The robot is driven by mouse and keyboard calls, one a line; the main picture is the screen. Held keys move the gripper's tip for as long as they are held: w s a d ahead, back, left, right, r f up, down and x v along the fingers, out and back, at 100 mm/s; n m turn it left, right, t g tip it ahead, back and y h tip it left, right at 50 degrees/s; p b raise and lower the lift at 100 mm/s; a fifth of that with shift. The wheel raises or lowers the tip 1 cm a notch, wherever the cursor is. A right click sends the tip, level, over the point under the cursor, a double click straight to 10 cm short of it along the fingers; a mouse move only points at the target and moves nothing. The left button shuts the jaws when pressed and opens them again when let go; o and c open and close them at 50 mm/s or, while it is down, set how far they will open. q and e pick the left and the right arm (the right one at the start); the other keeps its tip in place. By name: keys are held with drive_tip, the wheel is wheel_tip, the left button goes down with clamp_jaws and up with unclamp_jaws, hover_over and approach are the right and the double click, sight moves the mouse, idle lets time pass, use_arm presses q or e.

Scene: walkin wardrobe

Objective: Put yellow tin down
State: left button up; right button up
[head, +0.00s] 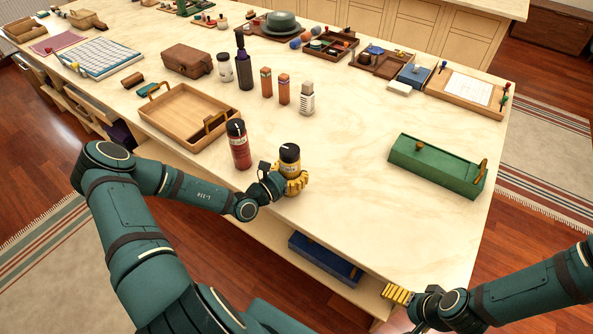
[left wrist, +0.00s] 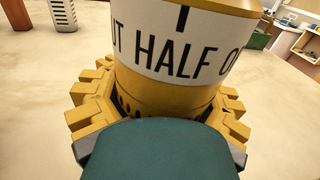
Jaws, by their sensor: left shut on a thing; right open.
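The yellow tin (head: 289,160) has a dark lid and a white label. It stands upright near the front edge of the table. My left gripper (head: 294,181) is shut around its lower part. In the left wrist view the tin (left wrist: 180,65) fills the upper middle, with the yellow fingers (left wrist: 155,108) on both sides of it and part of the label reading "HALF". I cannot tell whether its base touches the table. My right gripper (head: 397,294) is open and empty, beyond the table's front edge at the lower right.
A red bottle (head: 239,147) stands just left of the tin. A wooden tray (head: 185,117) lies further left. Several small bottles stand behind, including a white one (head: 307,99). A green toolbox (head: 433,168) lies to the right. The tabletop (head: 350,205) between tin and toolbox is clear.

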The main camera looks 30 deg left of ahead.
use_arm(q)
drive_tip(key=shift+r, duration=0.1)
drive_tip(key=o, duration=1.5)
